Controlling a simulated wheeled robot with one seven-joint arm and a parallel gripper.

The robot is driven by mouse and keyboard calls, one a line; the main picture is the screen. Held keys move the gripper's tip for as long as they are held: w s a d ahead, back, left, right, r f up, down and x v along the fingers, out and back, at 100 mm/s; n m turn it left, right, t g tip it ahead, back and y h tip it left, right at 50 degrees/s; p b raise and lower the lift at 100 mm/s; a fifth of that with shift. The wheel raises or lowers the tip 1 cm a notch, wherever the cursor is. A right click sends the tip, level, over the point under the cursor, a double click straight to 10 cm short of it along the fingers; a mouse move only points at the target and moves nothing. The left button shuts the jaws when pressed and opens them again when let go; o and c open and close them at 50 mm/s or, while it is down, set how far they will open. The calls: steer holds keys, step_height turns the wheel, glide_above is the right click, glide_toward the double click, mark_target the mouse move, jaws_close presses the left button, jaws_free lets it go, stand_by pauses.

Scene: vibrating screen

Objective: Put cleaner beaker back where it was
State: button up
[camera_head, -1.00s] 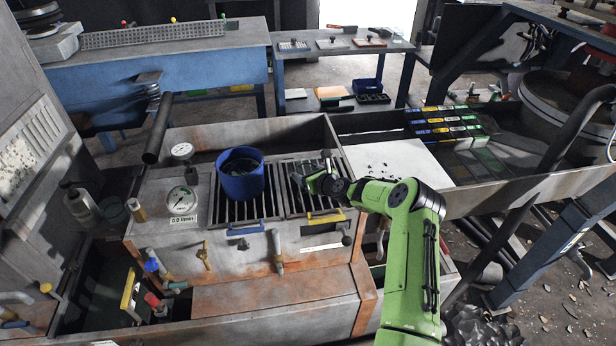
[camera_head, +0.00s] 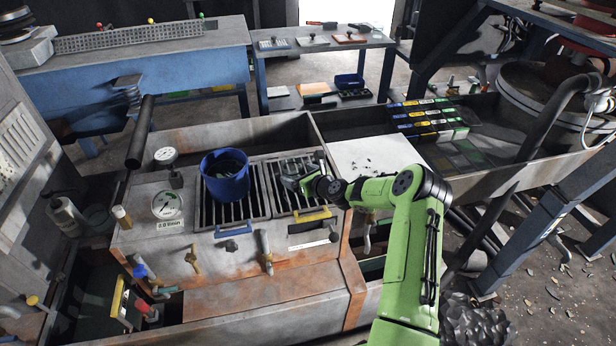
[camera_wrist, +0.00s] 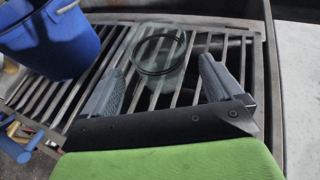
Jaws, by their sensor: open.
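A clear glass beaker (camera_wrist: 160,50) with dark rings stands on the slatted grate (camera_wrist: 140,18), seen from above in the wrist view. My gripper (camera_wrist: 162,68) is open, with its two grey fingers at the left and right of the beaker's near side. I cannot tell whether the fingers touch it. In the head view my gripper (camera_head: 298,183) is low over the right grate (camera_head: 285,205). The beaker is hard to make out there, behind the gripper.
A blue bucket (camera_head: 225,178) stands on the left grate, left of my gripper, and also shows in the wrist view (camera_wrist: 48,40). A pale flat board (camera_head: 375,152) lies to the right. Gauges (camera_head: 166,204) and handles line the machine's left and front.

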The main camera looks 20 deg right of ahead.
steer(key=p+v, duration=0.1)
steer(key=v, duration=0.6)
steer(key=shift+r, duration=0.1)
steer(key=s+a+r+n+g, duration=0.6)
steer(key=s+a+r+n, duration=0.65)
steer(key=n, duration=0.65)
steer(key=s+a+r+n+h, duration=0.1)
steer(key=s+r+n, duration=0.2)
steer(key=s+n, duration=0.2)
steer(key=s+a+r+n+g, duration=0.1)
steer(key=s+r+n, duration=0.2)
steer(key=s, duration=0.9)
steer(key=s+a+r+n+h, duration=0.1)
steer(key=s+r+n, duration=0.2)
steer(key=s+n, duration=0.3)
steer(key=shift+s+r+n+g+h, duration=0.3)
steer(key=shift+s+n+g, duration=0.1)
steer(key=shift+s, duration=0.8)
